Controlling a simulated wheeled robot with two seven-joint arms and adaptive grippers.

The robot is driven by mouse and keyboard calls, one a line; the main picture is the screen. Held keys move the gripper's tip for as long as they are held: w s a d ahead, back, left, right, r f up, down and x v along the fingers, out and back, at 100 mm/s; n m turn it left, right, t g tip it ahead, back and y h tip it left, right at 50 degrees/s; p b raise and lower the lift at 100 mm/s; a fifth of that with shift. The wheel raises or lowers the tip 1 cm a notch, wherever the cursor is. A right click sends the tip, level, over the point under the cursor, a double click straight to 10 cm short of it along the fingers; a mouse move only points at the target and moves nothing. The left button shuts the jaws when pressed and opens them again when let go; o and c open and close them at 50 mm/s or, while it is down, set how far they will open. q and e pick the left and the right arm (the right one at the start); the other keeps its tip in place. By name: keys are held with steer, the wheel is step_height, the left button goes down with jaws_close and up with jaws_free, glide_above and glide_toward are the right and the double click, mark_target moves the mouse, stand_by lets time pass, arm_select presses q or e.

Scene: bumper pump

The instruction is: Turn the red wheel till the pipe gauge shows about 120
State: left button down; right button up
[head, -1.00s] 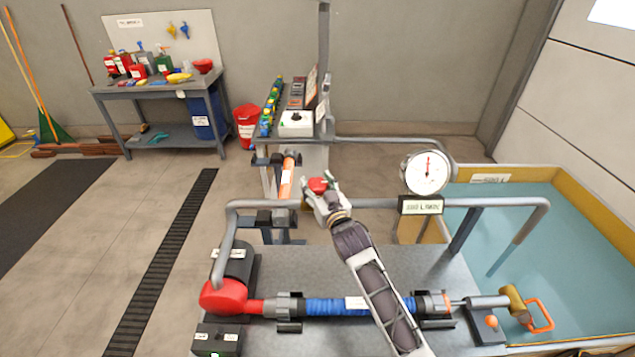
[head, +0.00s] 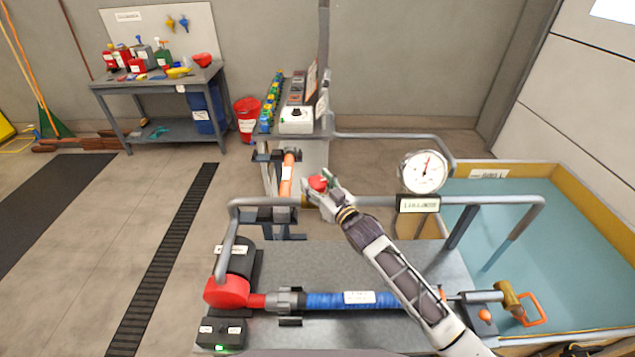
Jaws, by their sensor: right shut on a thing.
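The red wheel (head: 317,183) is small and sits at the pipe rail in the middle of the head view. My right gripper (head: 322,186) is shut on it, its fingers at the wheel's sides. The fingers and the wrist hide part of the wheel and its mount. The pipe gauge (head: 424,172) is a round white dial to the right of the wheel. Its red needle points up and slightly right; the numbers are too small to read. My left gripper is not in view.
A grey pump bench (head: 300,262) with a red pump head (head: 227,292) and a blue hose (head: 330,301) lies below my right arm. A water tank (head: 560,225) is at right. A workbench (head: 160,83) stands back left. Open floor lies left of the bench.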

steer(key=shift+a+r, duration=0.1)
steer(key=shift+r, duration=0.05)
stand_by(0.3)
steer(key=o, duration=1)
steer(key=shift+s, duration=0.1)
steer(key=shift+v, duration=5.95)
